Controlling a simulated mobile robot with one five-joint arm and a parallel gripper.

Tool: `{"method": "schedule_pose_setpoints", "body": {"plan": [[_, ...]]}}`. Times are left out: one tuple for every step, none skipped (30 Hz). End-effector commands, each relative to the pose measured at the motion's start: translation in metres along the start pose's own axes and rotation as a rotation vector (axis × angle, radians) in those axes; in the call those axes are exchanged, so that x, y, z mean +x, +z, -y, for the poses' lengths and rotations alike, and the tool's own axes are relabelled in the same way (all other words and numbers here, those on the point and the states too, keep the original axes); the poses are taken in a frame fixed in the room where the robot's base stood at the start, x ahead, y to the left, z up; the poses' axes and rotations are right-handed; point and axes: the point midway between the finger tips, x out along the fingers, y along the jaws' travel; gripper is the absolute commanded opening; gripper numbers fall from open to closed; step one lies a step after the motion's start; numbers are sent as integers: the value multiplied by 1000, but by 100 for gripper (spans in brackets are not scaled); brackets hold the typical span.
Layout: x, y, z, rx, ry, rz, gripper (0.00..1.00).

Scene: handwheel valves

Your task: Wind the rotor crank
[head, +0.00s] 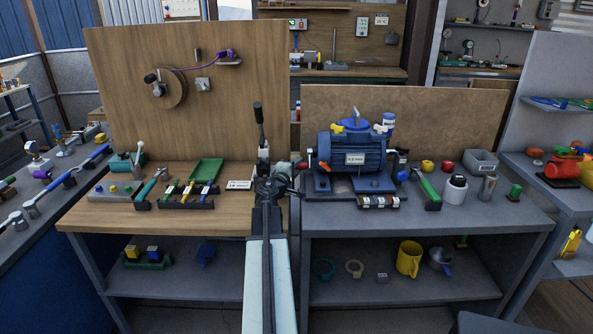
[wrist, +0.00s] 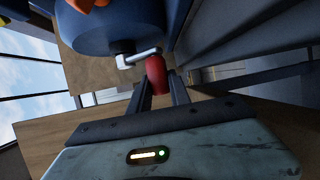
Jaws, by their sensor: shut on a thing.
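The rotor crank shows in the wrist view as a short silver arm (wrist: 138,58) with a red handle (wrist: 156,75). It sits on the end of the blue motor (wrist: 110,28). My gripper (wrist: 159,88) is shut on the red handle, with one finger on each side of it. In the head view the blue motor (head: 355,152) stands on the grey bench. My gripper (head: 284,178) is at its left end. The crank is hard to make out there among the gripper parts.
An orange lever (head: 323,167) sticks out at the motor's left side. A green tray (head: 206,171) and small tools lie on the wooden bench to the left.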

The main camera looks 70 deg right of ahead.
Motion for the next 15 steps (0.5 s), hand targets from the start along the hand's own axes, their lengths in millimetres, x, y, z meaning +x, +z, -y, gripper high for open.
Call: {"method": "schedule_pose_setpoints", "body": {"plan": [[0,0,0,2,-1,0,0],[0,0,0,2,-1,0,0],[0,0,0,2,-1,0,0],[0,0,0,2,-1,0,29],[0,0,0,2,-2,0,37],[-1,-1,0,2,-2,0,45],[-1,-1,0,2,-2,0,45],[-1,-1,0,2,-2,0,45],[-1,-1,0,2,-2,-1,45],[-1,-1,0,2,-2,-1,45],[-1,-1,0,2,-2,-1,45],[-1,-1,0,2,-2,-1,45],[-1,-1,0,2,-2,-1,45],[-1,-1,0,2,-2,-1,45],[-1,-1,0,1,-2,-1,45]]}}
